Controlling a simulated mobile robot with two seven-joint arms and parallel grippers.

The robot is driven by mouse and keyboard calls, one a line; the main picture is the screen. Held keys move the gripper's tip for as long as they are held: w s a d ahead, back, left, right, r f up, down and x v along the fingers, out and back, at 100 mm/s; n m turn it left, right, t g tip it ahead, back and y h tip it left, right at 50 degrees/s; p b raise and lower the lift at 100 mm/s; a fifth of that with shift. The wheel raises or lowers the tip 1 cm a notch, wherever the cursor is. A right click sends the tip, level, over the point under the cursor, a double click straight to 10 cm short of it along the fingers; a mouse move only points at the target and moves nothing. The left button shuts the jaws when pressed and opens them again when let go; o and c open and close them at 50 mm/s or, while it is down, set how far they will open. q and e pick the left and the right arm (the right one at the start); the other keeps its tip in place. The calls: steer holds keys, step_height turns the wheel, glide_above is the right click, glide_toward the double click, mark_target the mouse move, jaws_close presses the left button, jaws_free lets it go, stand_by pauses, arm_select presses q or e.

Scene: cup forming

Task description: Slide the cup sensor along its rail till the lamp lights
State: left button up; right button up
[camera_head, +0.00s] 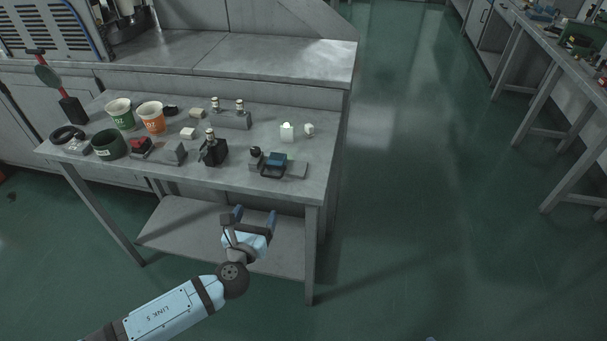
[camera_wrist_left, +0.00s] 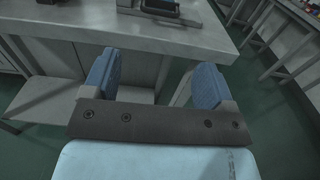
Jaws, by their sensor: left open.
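A small blue block (camera_head: 276,159) sits in a dark frame on a grey rail-like base (camera_head: 297,170) near the table's front right edge; it looks like the cup sensor on its rail, though the parts are small. A dark round-topped piece (camera_head: 256,153) stands at its left end. I cannot make out a lit lamp. My left gripper (camera_head: 256,217) is open and empty, in front of the table's front edge, apart from the rail. Its blue fingers also show in the left wrist view (camera_wrist_left: 158,84), with the rail unit partly cut off at the top. Only a bluish sliver at the head view's bottom edge may be my right gripper.
A lower shelf (camera_head: 180,225) lies beneath. The floor to the right is clear.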

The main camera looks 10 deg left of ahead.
mark_target(271, 177)
arm_select(q)
steer(key=w, duration=1.3)
steer(key=shift+w+d, duration=0.2)
steer(key=shift+w, duration=0.1)
steer(key=c, duration=0.9)
steer(key=shift+d, duration=0.1)
steer(key=shift+c, duration=0.5)
steer(key=shift+r, duration=0.1)
steer(key=o, duration=1)
